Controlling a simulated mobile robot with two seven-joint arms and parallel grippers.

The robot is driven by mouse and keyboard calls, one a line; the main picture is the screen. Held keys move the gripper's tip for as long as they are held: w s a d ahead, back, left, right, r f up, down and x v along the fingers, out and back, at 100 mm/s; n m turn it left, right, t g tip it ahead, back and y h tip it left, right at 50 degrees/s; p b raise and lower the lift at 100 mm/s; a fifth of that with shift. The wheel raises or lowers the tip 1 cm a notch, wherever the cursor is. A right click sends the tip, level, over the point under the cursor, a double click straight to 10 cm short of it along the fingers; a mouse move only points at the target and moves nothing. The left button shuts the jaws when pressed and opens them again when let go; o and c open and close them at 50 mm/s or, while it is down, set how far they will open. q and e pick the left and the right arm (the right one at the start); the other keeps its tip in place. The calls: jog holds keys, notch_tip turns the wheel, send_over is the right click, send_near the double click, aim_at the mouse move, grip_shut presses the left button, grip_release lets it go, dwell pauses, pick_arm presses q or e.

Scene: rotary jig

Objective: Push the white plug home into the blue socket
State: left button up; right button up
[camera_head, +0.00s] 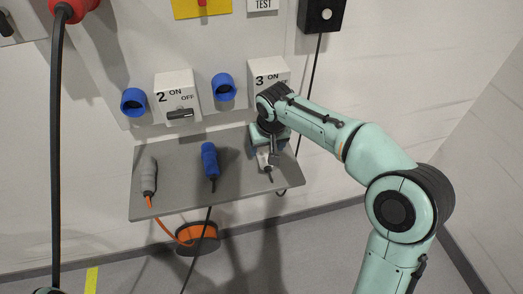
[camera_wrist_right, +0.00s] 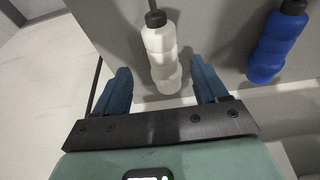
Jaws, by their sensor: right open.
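The white plug (camera_head: 264,160) lies at the right end of the grey shelf, partly hidden by my right gripper (camera_head: 268,147). In the right wrist view the white plug (camera_wrist_right: 160,50) lies between the two blue fingers of my open right gripper (camera_wrist_right: 161,75), with a visible gap on each side. Two blue sockets are on the wall panel: one at the left (camera_head: 133,102) and one nearer the middle (camera_head: 223,87). Both stand above the shelf, left of my right gripper. My left gripper is not in view.
A blue plug (camera_head: 209,161) and a grey plug (camera_head: 148,175) lie on the grey shelf (camera_head: 180,190), left of the white plug. Switch boxes 2 (camera_head: 174,88) and 3 (camera_head: 268,72) stick out above it. An orange cable reel (camera_head: 198,240) is below. Black cables hang nearby.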

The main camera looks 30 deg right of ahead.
aim_at(264, 152)
jog(key=x, duration=0.5)
jog(key=shift+w+a, duration=0.1)
jog(key=shift+w, duration=0.1)
jog(key=shift+f, duration=0.1)
jog(key=c, duration=1.2)
